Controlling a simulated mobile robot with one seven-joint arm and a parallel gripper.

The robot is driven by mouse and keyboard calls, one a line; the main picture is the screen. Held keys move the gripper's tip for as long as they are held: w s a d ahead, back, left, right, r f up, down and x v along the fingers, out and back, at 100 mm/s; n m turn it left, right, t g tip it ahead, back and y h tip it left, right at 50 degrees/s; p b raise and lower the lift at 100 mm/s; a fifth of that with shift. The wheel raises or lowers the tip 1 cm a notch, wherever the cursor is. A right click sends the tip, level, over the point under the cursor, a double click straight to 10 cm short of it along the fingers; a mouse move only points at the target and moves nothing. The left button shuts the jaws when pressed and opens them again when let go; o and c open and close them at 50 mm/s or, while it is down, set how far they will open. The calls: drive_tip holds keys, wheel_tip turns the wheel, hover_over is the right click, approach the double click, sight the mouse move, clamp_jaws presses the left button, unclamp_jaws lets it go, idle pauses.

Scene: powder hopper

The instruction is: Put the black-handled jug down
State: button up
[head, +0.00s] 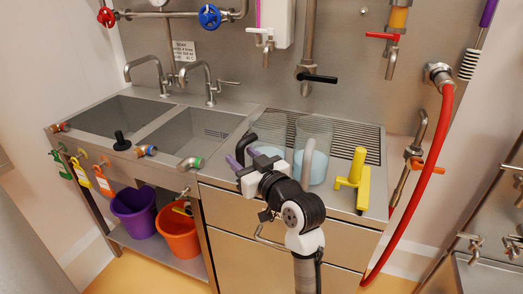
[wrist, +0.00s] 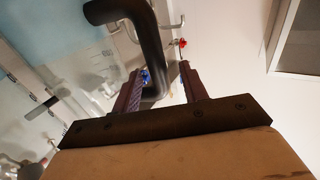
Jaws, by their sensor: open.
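The black-handled jug (head: 271,128) is clear with pale bluish contents. It appears upright on the steel drainboard, its base partly hidden by my arm. Its black handle (head: 241,146) points left. My gripper (head: 240,158) is open at the handle, its purple fingers apart. In the wrist view the black handle (wrist: 151,45) rises between the fingertips of my gripper (wrist: 160,85), with a visible gap at the right finger. I cannot tell whether the left finger touches it.
A second clear jug (head: 318,136) with a grey handle stands close on the right. A yellow scraper-like tool (head: 352,180) lies further right. Two sinks (head: 118,116) are at left. Purple (head: 134,211) and orange (head: 178,234) buckets sit below. A red hose (head: 437,165) hangs at right.

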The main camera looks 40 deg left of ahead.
drive_tip(key=shift+x, duration=1.05)
clamp_jaws()
